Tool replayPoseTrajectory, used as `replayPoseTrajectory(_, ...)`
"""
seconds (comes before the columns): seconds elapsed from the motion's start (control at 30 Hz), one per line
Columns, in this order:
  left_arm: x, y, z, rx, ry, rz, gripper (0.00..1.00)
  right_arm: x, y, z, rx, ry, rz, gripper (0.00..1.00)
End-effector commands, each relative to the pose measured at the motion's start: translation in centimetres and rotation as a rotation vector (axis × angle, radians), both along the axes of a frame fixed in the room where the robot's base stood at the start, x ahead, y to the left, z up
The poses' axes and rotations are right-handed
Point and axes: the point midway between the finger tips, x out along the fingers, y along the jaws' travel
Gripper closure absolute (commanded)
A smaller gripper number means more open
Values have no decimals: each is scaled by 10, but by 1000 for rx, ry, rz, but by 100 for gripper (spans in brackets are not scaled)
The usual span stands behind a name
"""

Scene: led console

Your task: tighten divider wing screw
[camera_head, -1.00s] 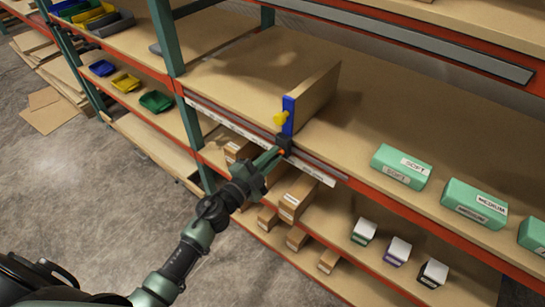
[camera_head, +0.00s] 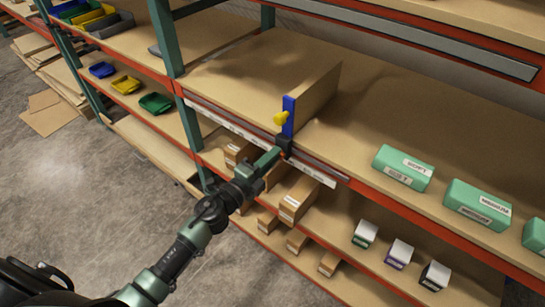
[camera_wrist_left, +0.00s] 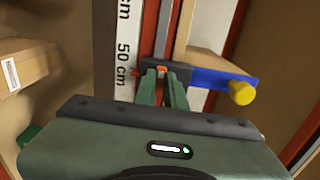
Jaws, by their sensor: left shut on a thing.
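The divider is an upright wooden board (camera_head: 320,93) on the upper shelf with a blue front bracket (camera_head: 288,122) and a yellow knob (camera_head: 280,118). At the bracket's foot a dark clamp (camera_head: 284,143) sits at the shelf's front rail; the clamp also shows in the left wrist view (camera_wrist_left: 181,70). My left gripper (camera_head: 278,152) reaches up to the clamp from the front. In the left wrist view its fingers (camera_wrist_left: 163,78) are shut on the small orange wing screw (camera_wrist_left: 162,69), mostly hidden between them. My right gripper is not in view.
A white ruler strip (camera_wrist_left: 125,50) runs along the red shelf edge beside the clamp. Green boxes (camera_head: 403,167) stand on the shelf to the right. Brown cartons (camera_head: 297,199) sit on the shelf below, near my arm. The shelf left of the divider is clear.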

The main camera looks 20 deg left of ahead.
Motion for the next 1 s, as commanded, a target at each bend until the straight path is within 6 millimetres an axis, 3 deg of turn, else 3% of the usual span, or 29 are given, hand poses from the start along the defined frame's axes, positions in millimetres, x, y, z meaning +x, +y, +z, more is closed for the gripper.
replayPoseTrajectory(0.37,-1,0,-3,9,3,-1,100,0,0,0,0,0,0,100)
replayPoseTrajectory(0.4,-1,0,-3,9,3,-1,83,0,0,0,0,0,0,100)
replayPoseTrajectory(0.47,-1,0,-3,9,3,-1,67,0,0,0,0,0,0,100)
replayPoseTrajectory(0.83,-3,1,-2,6,1,0,66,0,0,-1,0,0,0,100)
replayPoseTrajectory(1.0,-25,9,-4,9,2,-2,66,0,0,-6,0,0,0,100)
